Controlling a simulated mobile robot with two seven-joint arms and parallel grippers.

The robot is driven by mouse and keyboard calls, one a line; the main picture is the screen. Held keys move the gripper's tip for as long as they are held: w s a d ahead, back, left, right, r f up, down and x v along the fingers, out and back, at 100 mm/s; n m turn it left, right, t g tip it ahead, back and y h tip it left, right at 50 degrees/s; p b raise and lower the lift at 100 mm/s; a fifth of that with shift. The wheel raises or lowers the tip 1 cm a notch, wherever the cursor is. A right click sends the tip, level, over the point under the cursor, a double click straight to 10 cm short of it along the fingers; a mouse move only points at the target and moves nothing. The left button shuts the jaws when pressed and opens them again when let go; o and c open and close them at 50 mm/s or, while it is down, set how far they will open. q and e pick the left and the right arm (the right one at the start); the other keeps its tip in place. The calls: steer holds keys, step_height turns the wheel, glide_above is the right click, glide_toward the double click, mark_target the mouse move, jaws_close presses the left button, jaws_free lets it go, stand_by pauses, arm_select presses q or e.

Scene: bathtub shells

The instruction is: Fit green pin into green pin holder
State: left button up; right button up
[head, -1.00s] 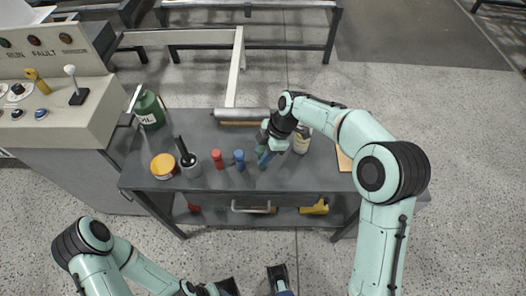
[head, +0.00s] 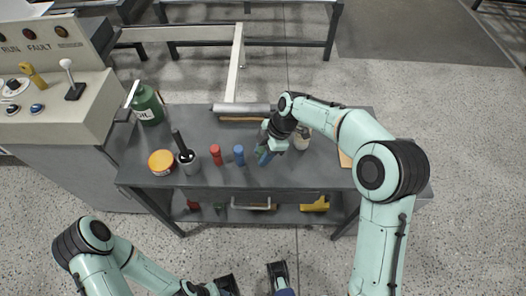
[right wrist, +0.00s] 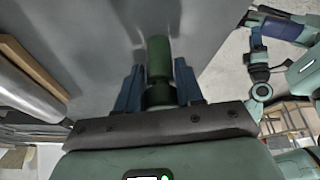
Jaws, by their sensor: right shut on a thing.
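My right gripper (head: 264,155) is over the grey worktable, to the right of the blue pin. In the right wrist view it (right wrist: 158,92) is shut on the green pin (right wrist: 158,60), with one blue finger on each side. The pin sticks out beyond the fingertips over a grey surface. I cannot make out the green pin holder; the gripper and arm may hide it. A red pin (head: 216,154) and a blue pin (head: 239,155) stand upright on the table. My left gripper (head: 208,289) is low at the bottom edge, away from the table, its jaws unclear.
The grey worktable (head: 200,125) also bears a green oil can (head: 147,106), an orange-lidded tin (head: 161,162), a dark cup with a black handle (head: 188,160) and a pale bottle (head: 302,138) near my right arm. A control console (head: 50,115) stands at the left.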

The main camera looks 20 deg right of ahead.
steer(key=o, duration=1.1)
steer(key=shift+d+r, duration=0.25)
steer(key=shift+r, duration=0.25)
arm_select(q)
steer(key=shift+w+r+p, duration=0.35)
steer(key=shift+r+p, duration=0.15)
steer(key=shift+r, duration=0.1)
steer(key=shift+w+r+p, duration=0.3)
steer(key=shift+r+p, duration=0.2)
steer(key=shift+r, duration=0.05)
arm_select(e)
steer(key=v, duration=1.2)
